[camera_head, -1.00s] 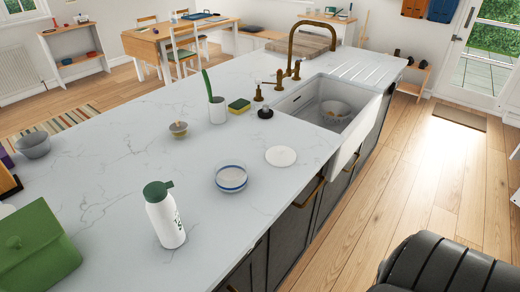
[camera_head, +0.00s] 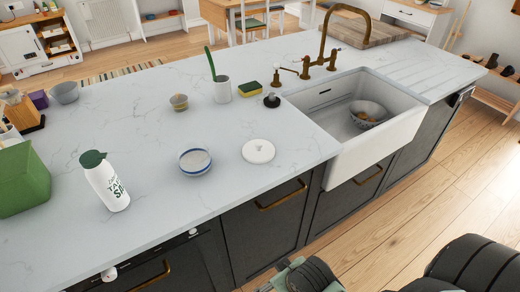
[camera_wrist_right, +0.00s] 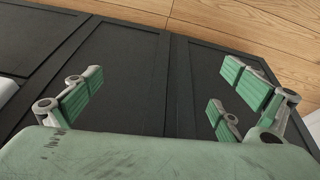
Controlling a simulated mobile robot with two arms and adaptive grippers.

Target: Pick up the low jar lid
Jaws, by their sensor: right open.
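The flat white round lid (camera_head: 258,151) lies on the pale marble counter (camera_head: 140,125), near its front edge and left of the sink. A small mark shows on its top. My right gripper (camera_wrist_right: 160,95) is open and empty in the right wrist view, with its green-padded fingers spread in front of dark cabinet fronts. Part of the right gripper also shows at the bottom of the head view, below the counter edge and well apart from the lid. My left gripper is not in view.
A blue-striped bowl (camera_head: 195,162) stands just left of the lid, and a white bottle (camera_head: 107,183) farther left. Behind are a black stopper (camera_head: 271,100), a sponge (camera_head: 250,89) and a cup (camera_head: 222,92). The sink (camera_head: 375,115) holds a bowl (camera_head: 368,114).

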